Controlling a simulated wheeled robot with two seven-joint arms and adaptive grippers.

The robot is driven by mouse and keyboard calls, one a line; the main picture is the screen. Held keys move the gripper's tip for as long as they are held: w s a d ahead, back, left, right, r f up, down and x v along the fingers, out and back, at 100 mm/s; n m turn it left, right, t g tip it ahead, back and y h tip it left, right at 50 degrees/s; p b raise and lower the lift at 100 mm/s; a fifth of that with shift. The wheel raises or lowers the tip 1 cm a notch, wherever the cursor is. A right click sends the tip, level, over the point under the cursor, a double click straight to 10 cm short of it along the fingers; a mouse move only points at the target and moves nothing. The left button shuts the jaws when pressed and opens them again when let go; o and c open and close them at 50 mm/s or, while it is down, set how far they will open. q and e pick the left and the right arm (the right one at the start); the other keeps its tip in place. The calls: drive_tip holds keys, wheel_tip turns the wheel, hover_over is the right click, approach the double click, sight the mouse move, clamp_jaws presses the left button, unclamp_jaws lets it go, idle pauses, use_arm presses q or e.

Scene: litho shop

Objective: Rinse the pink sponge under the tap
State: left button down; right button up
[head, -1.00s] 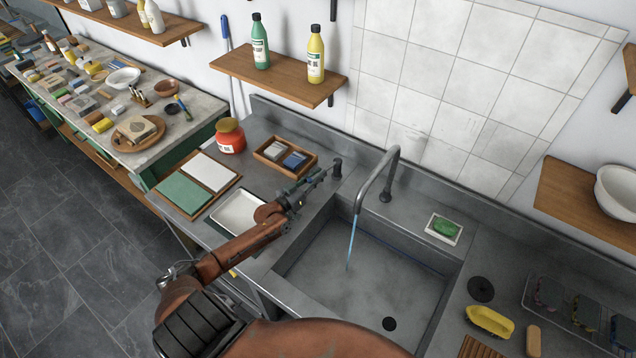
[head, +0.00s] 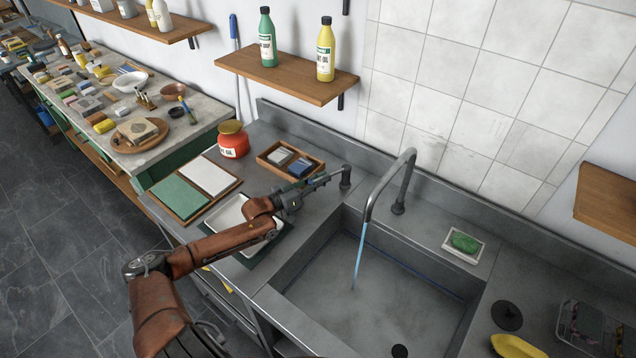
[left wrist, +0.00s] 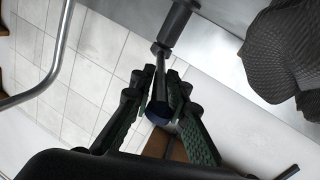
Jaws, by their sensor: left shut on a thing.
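My left gripper (head: 312,182) is shut on the tap's lever, a thin rod beside the dark lever post (head: 346,177) left of the spout. The left wrist view also shows the gripper (left wrist: 160,98) around the lever rod (left wrist: 160,66). The grey tap (head: 408,170) arches over the sink (head: 300,257), and a stream of water (head: 358,262) falls into the basin. I cannot make out a pink sponge for sure; small pinkish blocks lie among the things on the far left bench. My right gripper is out of view.
A green sponge or soap (head: 464,242) sits in a white dish (head: 478,257) right of the tap. Left of the sink are a white tray (head: 232,212), a red jar (head: 232,140) and a wooden box (head: 262,160). A dark stopper (head: 506,315) lies on the right counter.

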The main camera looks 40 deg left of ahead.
use_arm(q)
drive_tip(key=shift+d+r, duration=0.1)
drive_tip(key=shift+r, duration=0.1)
drive_tip(key=c, duration=2.1)
unclamp_jaws()
drive_tip(key=shift+o, duration=0.6)
drive_tip(key=shift+f, duration=0.1)
wheel_tip(320, 180, up, 10)
drive_tip(key=shift+f, duration=0.1)
